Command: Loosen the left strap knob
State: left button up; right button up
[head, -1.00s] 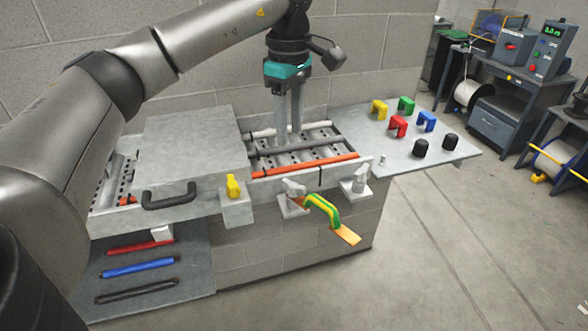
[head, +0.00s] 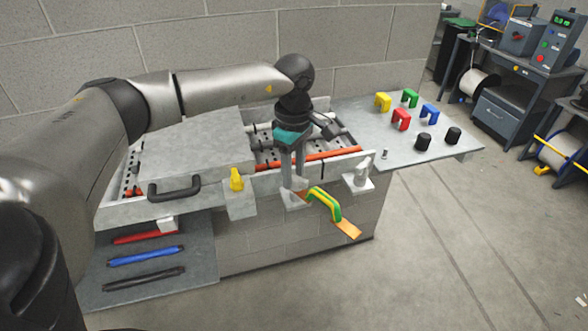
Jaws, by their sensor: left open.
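Two grey knobs stand on small brackets along the front of the metal tray (head: 110,212). The left one is mostly hidden behind the fingers of my left gripper (head: 293,184); part of its bracket (head: 292,204) shows below them. The right grey knob (head: 362,171) is in plain view. My left gripper is open and points down, its fingertips at the left knob. I cannot tell whether they touch it. My right gripper is not in view.
A yellow knob (head: 237,180) stands left of the gripper. A grey cover (head: 195,145) with a black handle (head: 173,188) closes the tray's left part. A side shelf (head: 440,152) at right holds coloured clips and black caps.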

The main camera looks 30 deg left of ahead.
pick_arm(q)
grip_shut()
dwell(0.3)
jog(key=shift+n, duration=0.3)
jog(key=n, duration=0.3)
jog(key=shift+s+n+b, duration=0.15)
jog(key=shift+n+b, duration=0.25)
jog(key=n, duration=0.5)
jog(key=shift+s+d+b, duration=0.1)
jog(key=shift+d+b, duration=0.05)
jog(key=shift+b, duration=0.15)
jog(key=n, duration=0.5)
jog(key=shift+d+r, duration=0.1)
jog(key=n, duration=0.5)
jog(key=shift+d, duration=0.1)
jog(key=shift+n, duration=0.4)
